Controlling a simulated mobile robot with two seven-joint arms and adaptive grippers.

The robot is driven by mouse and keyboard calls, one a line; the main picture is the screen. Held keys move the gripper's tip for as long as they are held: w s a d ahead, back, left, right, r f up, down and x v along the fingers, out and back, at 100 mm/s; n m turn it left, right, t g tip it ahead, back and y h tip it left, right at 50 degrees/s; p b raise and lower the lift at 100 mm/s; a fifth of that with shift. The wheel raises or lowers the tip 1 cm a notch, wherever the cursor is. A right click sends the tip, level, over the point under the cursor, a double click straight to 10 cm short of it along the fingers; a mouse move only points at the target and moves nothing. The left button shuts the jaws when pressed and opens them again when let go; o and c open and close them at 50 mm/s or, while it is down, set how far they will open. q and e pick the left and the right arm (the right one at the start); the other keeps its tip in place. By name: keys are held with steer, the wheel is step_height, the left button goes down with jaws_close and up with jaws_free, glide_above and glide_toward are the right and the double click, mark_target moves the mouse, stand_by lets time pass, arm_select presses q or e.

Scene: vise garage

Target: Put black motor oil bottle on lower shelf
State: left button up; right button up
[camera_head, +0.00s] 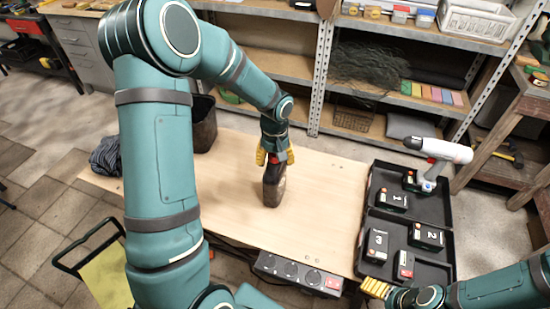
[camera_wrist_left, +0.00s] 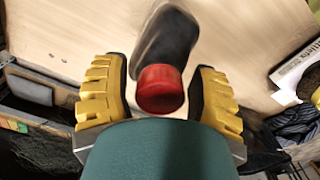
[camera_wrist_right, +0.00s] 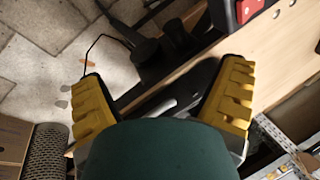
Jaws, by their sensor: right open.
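A black bottle (camera_head: 272,188) with a red cap stands on the light wooden table (camera_head: 325,215). In the left wrist view the red cap (camera_wrist_left: 160,88) lies between the two yellow-padded fingers, with gaps on both sides, and the dark body shows behind it. My left gripper (camera_head: 275,156) is open at the top of the bottle, pointing down. My right gripper (camera_head: 376,288) is open and empty near the table's front right; its spread fingers show in the right wrist view (camera_wrist_right: 165,105). Metal shelving with wooden boards (camera_head: 290,68) stands behind the table.
A black tray (camera_head: 449,242) with batteries and a cordless drill (camera_head: 440,150) occupies the table's right end. A dark bin (camera_head: 203,125) stands at the back left. A power strip (camera_head: 295,270) is along the front edge. The lower shelves hold a basket (camera_head: 352,118) and coloured boxes (camera_head: 432,92).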

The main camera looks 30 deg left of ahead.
arm_select(q)
steer(key=shift+r, duration=0.2)
step_height(320, 180, up, 12)
steer(key=p, duration=0.2)
steer(key=shift+p, duration=0.3)
